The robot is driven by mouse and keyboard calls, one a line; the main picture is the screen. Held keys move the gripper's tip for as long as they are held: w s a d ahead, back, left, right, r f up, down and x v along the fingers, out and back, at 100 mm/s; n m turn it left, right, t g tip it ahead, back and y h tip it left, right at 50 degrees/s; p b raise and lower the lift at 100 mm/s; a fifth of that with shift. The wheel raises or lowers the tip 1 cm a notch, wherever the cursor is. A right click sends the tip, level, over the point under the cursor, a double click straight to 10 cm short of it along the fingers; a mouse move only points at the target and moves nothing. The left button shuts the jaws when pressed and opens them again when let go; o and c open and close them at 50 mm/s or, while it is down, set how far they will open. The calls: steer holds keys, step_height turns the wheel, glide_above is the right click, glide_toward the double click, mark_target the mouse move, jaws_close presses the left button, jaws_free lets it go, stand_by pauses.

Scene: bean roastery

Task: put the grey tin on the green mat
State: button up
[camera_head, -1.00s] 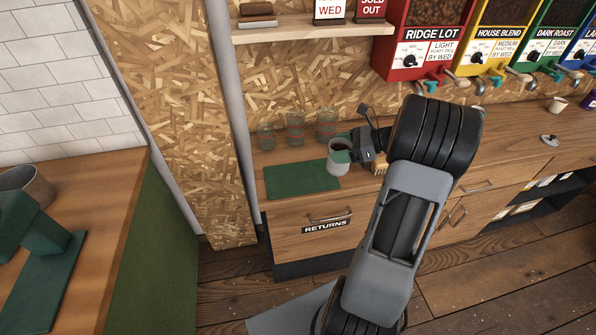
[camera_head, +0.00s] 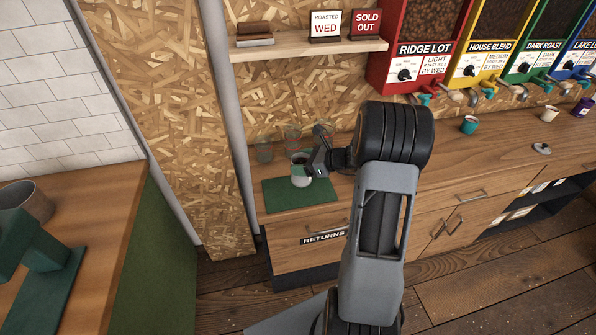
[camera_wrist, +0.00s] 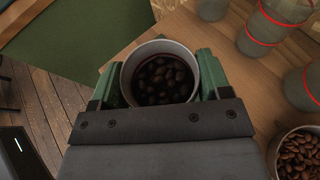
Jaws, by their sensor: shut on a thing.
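The grey tin (camera_head: 300,175) is upright and holds dark beans, which show in the wrist view (camera_wrist: 159,79). My gripper (camera_head: 307,170) is shut on it, with green fingertips on both sides of its wall. The green mat (camera_head: 310,198) lies flat on the counter. In the head view the tin overlaps the mat's back part.
Glass jars with red bands (camera_wrist: 268,25) stand behind, near the wall. A container of brown beans (camera_wrist: 298,157) is close at the lower right of the wrist view. A teal cup (camera_head: 469,125) and a small lid (camera_head: 541,149) stand further right. The mat's front is clear.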

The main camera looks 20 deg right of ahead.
steer(key=shift+w+a+f, duration=0.15)
steer(key=shift+a+f, duration=0.1)
steer(key=shift+f, duration=0.1)
steer(key=f, duration=0.3)
steer(key=shift+w+a, duration=0.2)
steer(key=shift+a, duration=0.15)
steer(key=shift+f, duration=0.45)
steer(key=shift+f, duration=0.15)
